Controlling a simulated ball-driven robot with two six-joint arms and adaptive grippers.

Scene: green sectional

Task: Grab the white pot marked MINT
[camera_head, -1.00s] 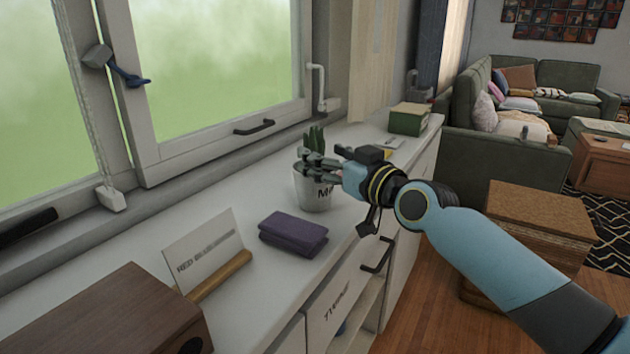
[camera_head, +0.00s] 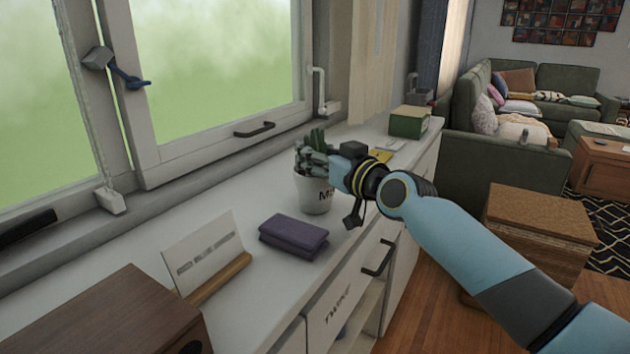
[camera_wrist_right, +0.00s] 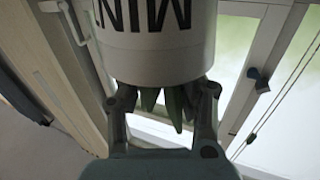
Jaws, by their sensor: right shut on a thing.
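The white pot (camera_head: 313,200) stands on the white counter under the window, with a green spiky plant (camera_head: 318,140) in it. Its dark lettering is partly hidden in the head view. The right wrist view shows the pot (camera_wrist_right: 155,55) upside down and close up, with "MIN" readable. My right gripper (camera_head: 313,168) reaches in from the right at the pot's rim. In the wrist view its two fingers (camera_wrist_right: 163,93) sit on both sides of the pot's rim, shut on it, with leaves between them. My left gripper is not in view.
A purple folded cloth or wallet (camera_head: 293,236) lies in front of the pot. A card on a wooden stand (camera_head: 205,255) and a brown wooden box (camera_head: 110,315) are nearer. A green box (camera_head: 408,121) stands farther back. The window frame runs along the left.

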